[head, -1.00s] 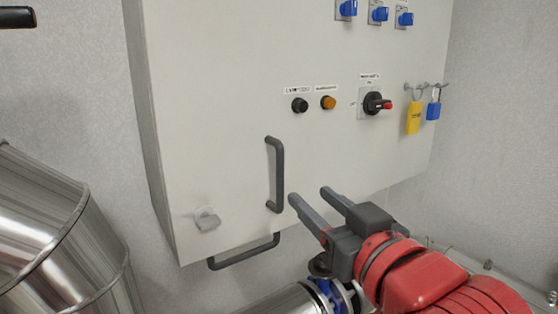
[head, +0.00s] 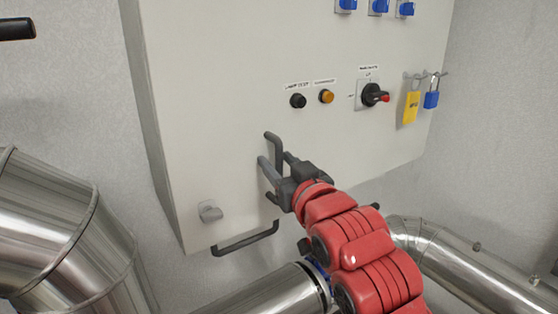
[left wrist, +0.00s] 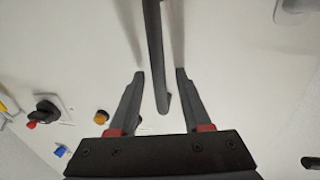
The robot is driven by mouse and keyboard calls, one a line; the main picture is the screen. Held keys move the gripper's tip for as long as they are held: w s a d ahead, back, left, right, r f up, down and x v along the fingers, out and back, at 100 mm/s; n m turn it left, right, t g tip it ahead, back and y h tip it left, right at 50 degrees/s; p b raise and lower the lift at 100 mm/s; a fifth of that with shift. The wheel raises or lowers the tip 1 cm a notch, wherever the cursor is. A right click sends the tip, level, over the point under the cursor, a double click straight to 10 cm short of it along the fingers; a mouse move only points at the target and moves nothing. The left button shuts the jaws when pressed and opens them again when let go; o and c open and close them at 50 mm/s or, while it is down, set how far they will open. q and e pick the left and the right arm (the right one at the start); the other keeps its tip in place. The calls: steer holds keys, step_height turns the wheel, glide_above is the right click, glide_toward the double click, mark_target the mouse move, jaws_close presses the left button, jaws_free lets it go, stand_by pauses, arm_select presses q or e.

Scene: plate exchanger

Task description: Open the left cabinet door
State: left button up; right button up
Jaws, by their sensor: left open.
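The pale cabinet door (head: 220,80) is shut, its front flat and flush in the head view. Its dark upright bar handle (head: 273,140) sits low on the front. My left gripper (head: 274,160) is at this handle with its fingers open, one on each side of the bar. In the left wrist view the handle (left wrist: 155,50) runs between the two fingertips of the left gripper (left wrist: 160,74), with a visible gap on both sides. The handle's lower part is partly hidden by the gripper in the head view. My right gripper is not in view.
A second dark handle (head: 247,240) is at the cabinet's lower edge, near a grey latch (head: 209,212). A rotary switch (head: 371,95), yellow tag (head: 411,107) and blue padlock (head: 431,95) are to the right. Shiny pipes (head: 45,220) stand at left and below.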

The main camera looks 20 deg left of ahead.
arm_select(q)
steer(key=shift+c, duration=0.2)
jaws_close()
stand_by(1.1)
